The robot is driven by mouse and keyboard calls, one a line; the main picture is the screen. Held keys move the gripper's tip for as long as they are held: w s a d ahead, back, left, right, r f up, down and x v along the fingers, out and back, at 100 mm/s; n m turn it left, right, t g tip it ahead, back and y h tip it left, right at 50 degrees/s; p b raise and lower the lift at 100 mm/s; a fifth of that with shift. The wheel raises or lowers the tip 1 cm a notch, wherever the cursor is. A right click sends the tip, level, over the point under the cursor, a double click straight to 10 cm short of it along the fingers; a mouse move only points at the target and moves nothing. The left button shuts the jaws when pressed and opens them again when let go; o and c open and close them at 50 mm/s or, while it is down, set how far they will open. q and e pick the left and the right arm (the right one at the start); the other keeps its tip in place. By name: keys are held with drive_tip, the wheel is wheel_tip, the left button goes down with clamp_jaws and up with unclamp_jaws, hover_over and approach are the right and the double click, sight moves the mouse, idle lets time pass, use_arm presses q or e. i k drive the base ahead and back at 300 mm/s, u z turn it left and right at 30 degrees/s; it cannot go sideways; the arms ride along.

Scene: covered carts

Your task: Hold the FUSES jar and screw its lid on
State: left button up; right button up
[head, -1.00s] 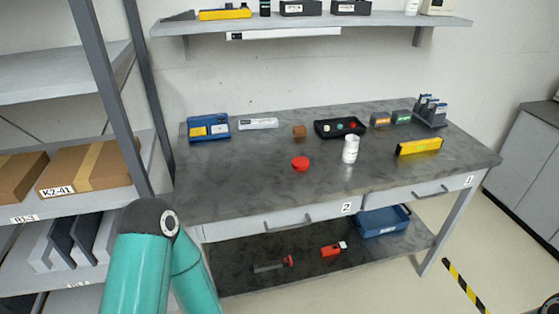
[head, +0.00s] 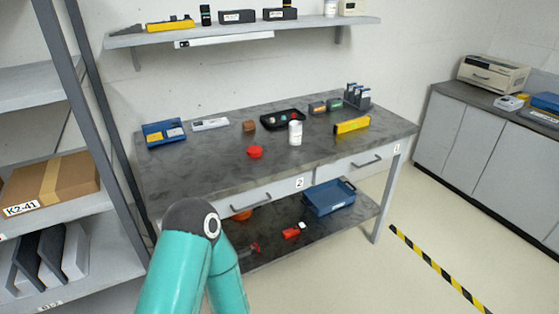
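A white jar (head: 295,133) stands upright on the grey workbench, right of centre; its label is too small to read. A red lid (head: 255,152) lies on the bench to the left of the jar, apart from it. A teal arm link of mine rises from the bottom left in front of the bench. Neither of my grippers shows in this view.
The workbench (head: 200,177) has a black tray (head: 268,127), a brown block (head: 249,126), a blue case (head: 165,133) and a yellow tool (head: 352,125) around the jar. The bench front is clear. A shelf rack with a carton (head: 55,186) stands left.

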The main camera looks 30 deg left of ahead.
sight(295, 127)
drive_tip(key=z, duration=0.75)
drive_tip(key=k, duration=0.75)
drive_tip(key=z, duration=0.1)
drive_tip(key=i, duration=1.2)
drive_tip(key=u, duration=1.35)
drive_tip(key=i, duration=1.25)
drive_tip(key=u, duration=0.35)
